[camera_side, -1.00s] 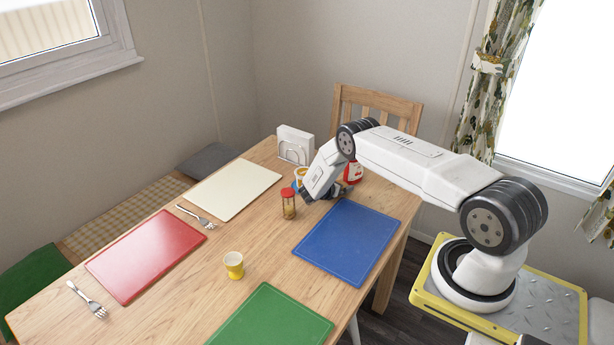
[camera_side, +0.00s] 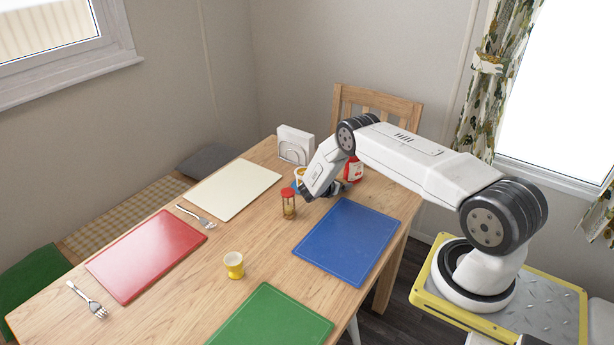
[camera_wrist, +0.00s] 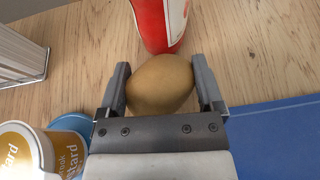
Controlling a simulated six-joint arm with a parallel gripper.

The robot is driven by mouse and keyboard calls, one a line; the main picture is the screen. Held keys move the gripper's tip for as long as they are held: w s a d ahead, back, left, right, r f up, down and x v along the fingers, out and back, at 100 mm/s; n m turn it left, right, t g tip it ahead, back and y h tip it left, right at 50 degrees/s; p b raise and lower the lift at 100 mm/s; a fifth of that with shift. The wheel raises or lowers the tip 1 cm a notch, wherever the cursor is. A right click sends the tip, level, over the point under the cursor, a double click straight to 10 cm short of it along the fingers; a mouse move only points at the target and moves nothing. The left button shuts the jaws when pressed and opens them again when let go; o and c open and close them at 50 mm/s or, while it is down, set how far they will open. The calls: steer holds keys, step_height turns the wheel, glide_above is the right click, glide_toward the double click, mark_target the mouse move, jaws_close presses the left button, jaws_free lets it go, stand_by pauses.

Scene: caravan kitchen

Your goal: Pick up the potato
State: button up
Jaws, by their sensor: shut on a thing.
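The potato (camera_wrist: 160,84) is a smooth yellow-brown oval in the wrist view. My gripper (camera_wrist: 163,80) is shut on it, with one dark finger against each side. In the side view my gripper (camera_side: 318,195) is low over the far part of the table, near the blue board's far left corner. The potato is hidden by my wrist there. I cannot tell whether it touches the table.
A red container (camera_wrist: 158,20) stands just beyond the potato. A mustard tub (camera_wrist: 30,150) is close at left, and a white napkin holder (camera_side: 295,145) is behind. A red-lidded jar (camera_side: 289,204) stands at left of my gripper. The blue board (camera_side: 347,240) lies at right.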

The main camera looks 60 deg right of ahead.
step_height(320, 180, up, 3)
steer(key=shift+f, duration=0.2)
steer(key=s+a+r, duration=0.7)
steer(key=s+r, duration=0.2)
steer(key=s, duration=0.2)
steer(key=shift+s+a+r, duration=0.3)
steer(key=shift+s+a, duration=0.05)
steer(key=shift+a, duration=0.05)
stand_by(0.5)
steer(key=shift+r, duration=0.1)
